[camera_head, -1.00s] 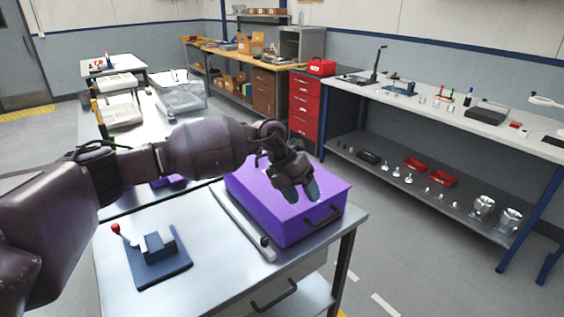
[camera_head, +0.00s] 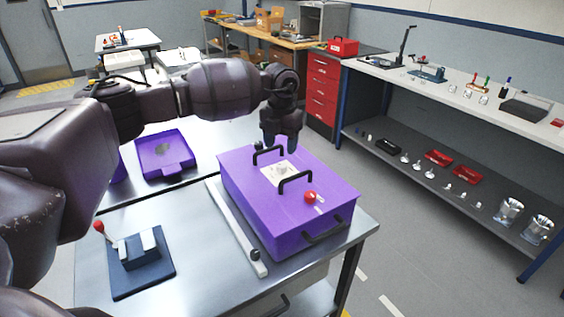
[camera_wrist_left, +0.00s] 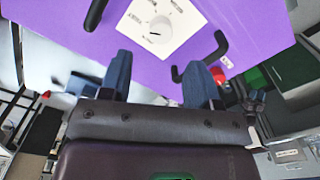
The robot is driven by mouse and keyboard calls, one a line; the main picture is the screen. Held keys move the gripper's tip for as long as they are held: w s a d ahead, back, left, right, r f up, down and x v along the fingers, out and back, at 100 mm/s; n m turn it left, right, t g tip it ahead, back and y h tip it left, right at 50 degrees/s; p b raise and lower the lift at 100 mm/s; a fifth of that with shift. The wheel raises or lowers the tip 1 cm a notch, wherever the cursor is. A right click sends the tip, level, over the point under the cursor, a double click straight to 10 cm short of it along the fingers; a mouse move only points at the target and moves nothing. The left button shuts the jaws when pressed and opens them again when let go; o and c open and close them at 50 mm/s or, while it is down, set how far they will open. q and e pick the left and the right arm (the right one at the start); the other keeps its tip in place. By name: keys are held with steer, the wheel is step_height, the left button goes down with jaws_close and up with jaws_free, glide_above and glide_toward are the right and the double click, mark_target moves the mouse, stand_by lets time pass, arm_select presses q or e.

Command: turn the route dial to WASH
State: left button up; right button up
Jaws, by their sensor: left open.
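The purple box (camera_head: 244,192) stands on the metal table, with a white dial plate (camera_head: 270,169) on its top between two black handles. In the left wrist view the plate (camera_wrist_left: 183,37) carries a round pale dial (camera_wrist_left: 157,30) with small printed words around it. The words are too small to read, so I cannot tell which one the dial points at. My left gripper (camera_head: 280,146) is open and empty above the box's far side, fingers pointing down. In the left wrist view its two dark blue fingers (camera_wrist_left: 158,78) are apart, with the dial beyond them. My right gripper is not in view.
The black handles (camera_head: 295,180) rise from the lid near the dial, and a red ball knob (camera_head: 310,197) sits nearer the front. A pale bar (camera_head: 235,228) lies left of the box. A blue lever fixture (camera_head: 143,262) stands at the table's left.

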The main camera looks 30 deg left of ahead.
mark_target(281, 165)
arm_select(q)
step_height(281, 165, down, 5)
steer(key=shift+f, duration=0.2)
steer(key=shift+w+f, duration=0.1)
steer(key=shift+f, duration=0.45)
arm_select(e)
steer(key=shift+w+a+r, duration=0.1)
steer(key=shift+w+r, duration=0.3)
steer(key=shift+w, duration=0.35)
arm_select(q)
steer(key=shift+c, duration=0.2)
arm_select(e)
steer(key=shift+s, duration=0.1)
arm_select(q)
steer(key=c, duration=0.9)
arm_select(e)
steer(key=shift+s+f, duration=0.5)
